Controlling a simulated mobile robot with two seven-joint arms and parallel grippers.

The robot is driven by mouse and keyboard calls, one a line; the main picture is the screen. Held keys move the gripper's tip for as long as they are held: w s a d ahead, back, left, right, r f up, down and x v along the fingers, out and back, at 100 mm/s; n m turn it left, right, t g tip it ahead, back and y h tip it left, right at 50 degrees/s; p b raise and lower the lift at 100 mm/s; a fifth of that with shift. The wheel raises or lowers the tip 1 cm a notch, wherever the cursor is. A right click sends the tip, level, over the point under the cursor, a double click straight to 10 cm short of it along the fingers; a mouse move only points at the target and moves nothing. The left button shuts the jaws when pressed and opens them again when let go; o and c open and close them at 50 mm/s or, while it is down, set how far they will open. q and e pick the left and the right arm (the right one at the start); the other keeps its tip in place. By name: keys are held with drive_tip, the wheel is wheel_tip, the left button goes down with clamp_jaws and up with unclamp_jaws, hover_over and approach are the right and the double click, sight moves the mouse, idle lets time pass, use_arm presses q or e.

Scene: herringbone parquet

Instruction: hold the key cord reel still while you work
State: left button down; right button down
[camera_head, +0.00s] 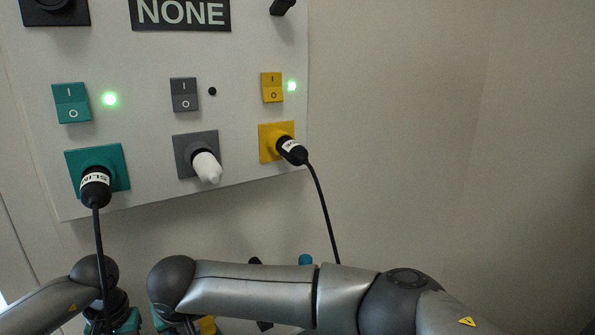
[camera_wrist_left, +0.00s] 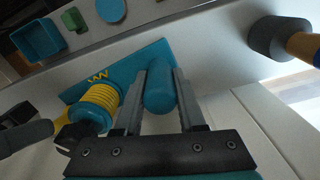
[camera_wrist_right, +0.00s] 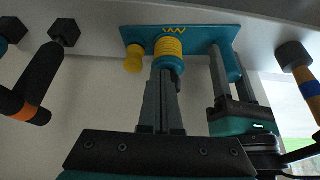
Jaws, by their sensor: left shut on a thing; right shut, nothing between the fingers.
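What looks like the key cord reel is a teal plate with a yellow zigzag mark, a yellow coil (camera_wrist_left: 100,98) and a teal post (camera_wrist_left: 160,92). The coil also shows in the right wrist view (camera_wrist_right: 168,47). My left gripper (camera_wrist_left: 160,76) is shut on the teal post, one finger on each side. In the right wrist view my left gripper (camera_wrist_right: 232,98) is on the post at the right. My right gripper (camera_wrist_right: 163,75) is shut and empty, its tips just below the coil's teal end; contact cannot be told. A yellow knob (camera_wrist_right: 134,59) is left of the coil.
A panel above carries teal (camera_head: 112,156), grey (camera_head: 183,143) and yellow (camera_head: 268,150) sockets. Black cords hang from the teal and yellow ones; a white plug sits in the grey one.

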use_arm(q)
drive_tip(key=shift+d, duration=0.1)
use_arm(e)
drive_tip(key=shift+w+a, duration=0.3)
drive_tip(key=shift+a, duration=0.15)
idle(0.5)
drive_tip(key=shift+s+a, duration=0.15)
drive_tip(key=shift+s, duration=0.05)
drive_tip(key=shift+s+a, duration=0.25)
drive_tip(key=shift+a, duration=0.05)
drive_tip(key=shift+s+a, duration=0.1)
drive_tip(key=shift+a, duration=0.3)
idle(0.5)
drive_tip(key=shift+s, duration=0.15)
wheel_tip(320, 180, up, 6)
drive_tip(key=shift+s+d, duration=0.15)
drive_tip(key=shift+s, duration=0.1)
idle(0.4)
